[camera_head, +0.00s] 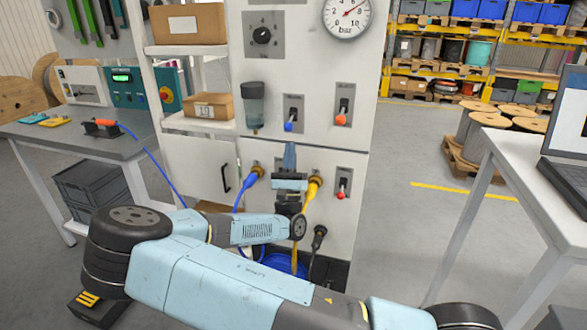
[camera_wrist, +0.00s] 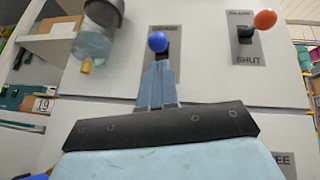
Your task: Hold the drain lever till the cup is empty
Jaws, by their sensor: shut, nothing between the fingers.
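The lever with the blue knob (camera_head: 288,127) sits on a grey plate on the white panel, and its knob (camera_wrist: 158,42) also shows in the wrist view. The cup (camera_head: 253,108) hangs to its left, a bluish clear bowl under a dark cap; it is at the upper left in the wrist view (camera_wrist: 93,44). I cannot tell its liquid level. My gripper (camera_head: 290,146) is shut and empty, its tips (camera_wrist: 158,66) just below the blue knob in the picture. The fingers hide the lever plate's lower part; contact with the lever cannot be told.
An orange-red-knobbed lever (camera_head: 341,119) is to the right, on a plate reading SHUT in the wrist view. Another red lever (camera_head: 340,195) is lower. Blue (camera_head: 254,173) and yellow (camera_head: 315,184) hoses flank my gripper. A gauge (camera_head: 347,14) is above. Tables stand left and right.

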